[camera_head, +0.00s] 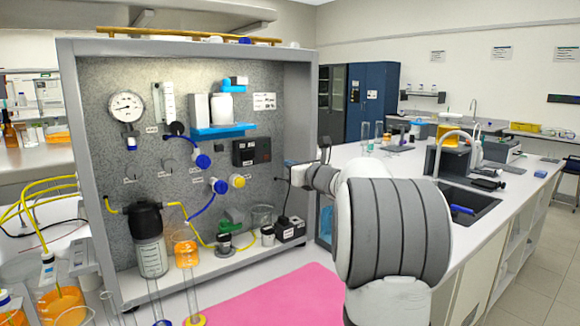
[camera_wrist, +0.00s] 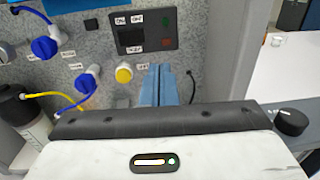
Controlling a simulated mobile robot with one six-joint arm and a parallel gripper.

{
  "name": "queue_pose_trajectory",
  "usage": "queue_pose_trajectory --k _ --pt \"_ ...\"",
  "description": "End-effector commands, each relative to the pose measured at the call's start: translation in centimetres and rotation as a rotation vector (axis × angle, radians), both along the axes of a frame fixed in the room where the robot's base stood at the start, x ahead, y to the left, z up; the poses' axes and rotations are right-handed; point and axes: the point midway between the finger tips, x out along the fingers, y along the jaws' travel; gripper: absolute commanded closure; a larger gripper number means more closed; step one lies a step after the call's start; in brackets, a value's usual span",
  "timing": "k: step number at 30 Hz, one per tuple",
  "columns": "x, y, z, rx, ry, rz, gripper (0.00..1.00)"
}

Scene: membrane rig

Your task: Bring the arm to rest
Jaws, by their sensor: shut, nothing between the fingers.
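My gripper (camera_wrist: 159,70) shows in the wrist view as two blue-grey fingers pressed together, with nothing between them. It points at the rig panel (camera_head: 100,100), just right of the yellow knob (camera_wrist: 124,73) and below the dark control box (camera_wrist: 144,38). Whether the fingertips touch the panel cannot be told. In the head view my arm reaches in from the lower right, and its wrist is in front of the panel's right edge. The yellow knob (camera_head: 237,181) and the control box (camera_head: 251,151) also show there, left of my gripper.
Blue valves (camera_head: 202,160) and tubing are on the panel. A dark-capped vessel (camera_head: 151,240), an orange-filled cylinder (camera_head: 187,252) and small devices (camera_head: 290,228) stand at its foot. A pink mat (camera_head: 285,298) lies in front. The bench with the sink (camera_head: 468,205) is at right.

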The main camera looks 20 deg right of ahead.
Motion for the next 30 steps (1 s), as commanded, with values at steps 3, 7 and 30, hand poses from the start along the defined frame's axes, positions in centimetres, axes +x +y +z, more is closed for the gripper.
queue_pose_trajectory --k 3,7,30 --pt "0.0 0.0 0.0 0.0 0.0 -0.001 1.0" --pt "0.0 0.0 0.0 0.0 0.0 -0.001 1.0" --pt "-19.8 11.9 -11.5 1.936 0.297 -1.01 1.0"
